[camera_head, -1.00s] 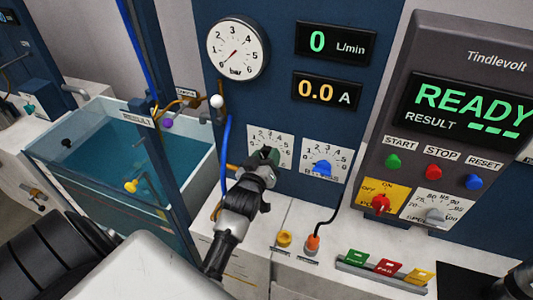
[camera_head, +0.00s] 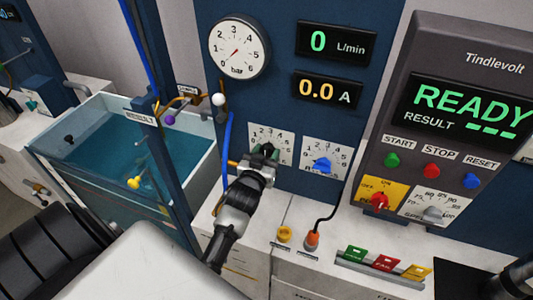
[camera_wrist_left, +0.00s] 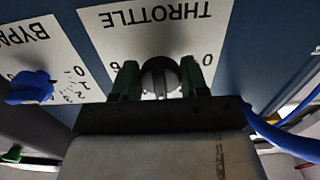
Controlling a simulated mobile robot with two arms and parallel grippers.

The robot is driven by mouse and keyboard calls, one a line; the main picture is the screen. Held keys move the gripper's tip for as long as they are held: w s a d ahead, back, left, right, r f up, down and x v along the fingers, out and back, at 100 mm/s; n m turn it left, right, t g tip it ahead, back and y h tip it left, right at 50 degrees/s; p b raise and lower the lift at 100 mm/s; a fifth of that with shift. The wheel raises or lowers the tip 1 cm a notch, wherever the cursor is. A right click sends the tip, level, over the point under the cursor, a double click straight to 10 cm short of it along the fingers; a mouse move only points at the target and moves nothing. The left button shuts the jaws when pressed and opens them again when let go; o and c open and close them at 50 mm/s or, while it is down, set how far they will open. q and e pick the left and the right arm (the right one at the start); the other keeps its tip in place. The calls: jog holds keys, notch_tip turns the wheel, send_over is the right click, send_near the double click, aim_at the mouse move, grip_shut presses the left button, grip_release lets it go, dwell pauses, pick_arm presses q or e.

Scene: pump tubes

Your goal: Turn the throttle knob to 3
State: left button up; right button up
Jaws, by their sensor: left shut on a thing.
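The throttle knob (camera_wrist_left: 160,77) is a dark grey round knob in front of a white dial plate labelled THROTTLE (camera_wrist_left: 155,32), which appears upside down in the left wrist view. My left gripper (camera_wrist_left: 159,80) has its two green fingers shut on the knob, one on each side. In the head view, the left gripper (camera_head: 264,152) reaches the throttle dial plate (camera_head: 284,143) from below and covers most of the knob. The knob's pointer and the number it stands at cannot be read. I do not see my right gripper.
Close to the right is the blue bypass knob (camera_head: 322,165). A blue hose (camera_head: 228,150) runs just left of the gripper. A water tank (camera_head: 100,160) stands at left. The displays read 0 L/min (camera_head: 335,45) and 0.0 A (camera_head: 327,91); the tester screen (camera_head: 470,105) reads READY.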

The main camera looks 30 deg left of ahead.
pick_arm(q)
jog(key=shift+f, duration=0.1)
jog(key=o, duration=0.9)
jog(key=shift+b+v, duration=1.4)
jog(key=shift+v, duration=4)
